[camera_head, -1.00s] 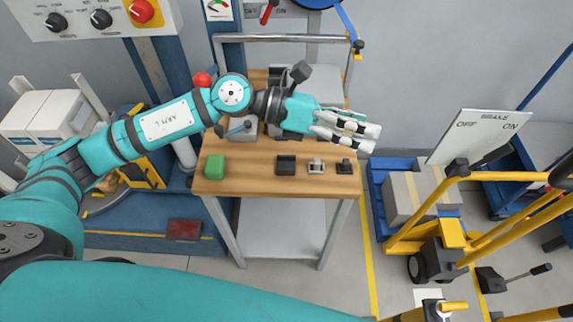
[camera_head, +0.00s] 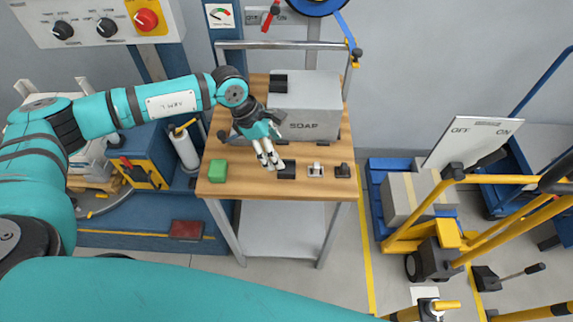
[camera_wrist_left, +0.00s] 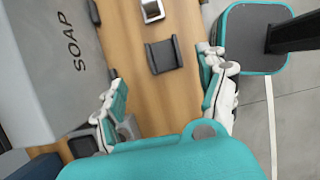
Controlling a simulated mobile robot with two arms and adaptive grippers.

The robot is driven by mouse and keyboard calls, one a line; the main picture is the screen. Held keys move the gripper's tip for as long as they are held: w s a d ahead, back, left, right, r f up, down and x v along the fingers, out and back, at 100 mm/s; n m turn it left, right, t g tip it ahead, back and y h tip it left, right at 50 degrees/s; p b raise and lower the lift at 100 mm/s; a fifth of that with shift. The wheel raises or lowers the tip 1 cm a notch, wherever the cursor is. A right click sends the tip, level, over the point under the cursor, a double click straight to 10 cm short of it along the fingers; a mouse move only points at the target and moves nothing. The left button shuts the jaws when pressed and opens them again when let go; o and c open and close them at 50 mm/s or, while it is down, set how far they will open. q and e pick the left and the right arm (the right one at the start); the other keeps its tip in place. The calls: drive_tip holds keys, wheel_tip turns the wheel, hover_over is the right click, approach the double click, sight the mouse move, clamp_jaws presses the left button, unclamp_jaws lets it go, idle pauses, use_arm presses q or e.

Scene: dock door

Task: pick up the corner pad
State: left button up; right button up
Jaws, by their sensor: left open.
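A small dark block with raised edges, which looks like the corner pad (camera_head: 287,171), lies near the front edge of the wooden workbench (camera_head: 241,188). It also shows in the left wrist view (camera_wrist_left: 163,56), ahead of my fingers. My left gripper (camera_head: 269,163) is open and empty, pointing down just left of the pad. In the left wrist view its two fingers (camera_wrist_left: 168,92) are spread wide, with bare wood between them. The pad appears apart from both fingers. My right gripper is not in view.
A grey box marked SOAP (camera_head: 312,112) stands behind the pad. A silver fitting (camera_head: 315,171) and another dark piece (camera_head: 343,171) lie to its right. A green block (camera_head: 218,171) lies to the left. A yellow-railed cart (camera_head: 440,240) stands right of the bench.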

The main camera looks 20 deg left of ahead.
sight(290, 170)
use_arm(q)
drive_tip(key=shift+x, duration=0.95)
drive_tip(key=shift+d+f+p, duration=0.35)
drive_tip(key=shift+f+p, duration=0.05)
drive_tip(key=shift+p, duration=0.25)
drive_tip(key=p+x, duration=0.1)
drive_tip(key=x, duration=0.2)
drive_tip(key=shift+s+d+f+p, duration=0.2)
drive_tip(key=shift+f+p, duration=0.1)
drive_tip(key=shift+f, duration=0.05)
drive_tip(key=shift+w+d+f, duration=0.1)
drive_tip(key=shift+d+f, duration=0.05)
drive_tip(key=shift+f, duration=0.25)
drive_tip(key=c, duration=1)
drive_tip(key=shift+c, duration=0.2)
drive_tip(key=shift+r, duration=0.1)
